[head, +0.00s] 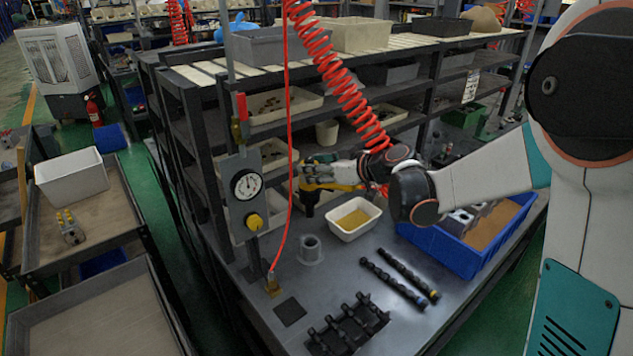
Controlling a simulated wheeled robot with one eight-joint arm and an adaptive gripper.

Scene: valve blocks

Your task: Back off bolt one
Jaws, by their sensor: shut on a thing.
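My gripper (318,172) is above the far part of the dark workbench and is shut on a yellow and black tool (338,187). The tool's dark nose points down at its left end, above the bench. A red coiled hose (345,85) hangs down to the tool area. A small grey valve block with yellow-topped bolts (71,228) stands on the cart at the left, well apart from my gripper. I cannot tell which bolt is number one. More grey blocks (462,216) lie in the blue crate (450,249) at the right of the bench.
The left cart (110,222) also holds a white bin (72,177).

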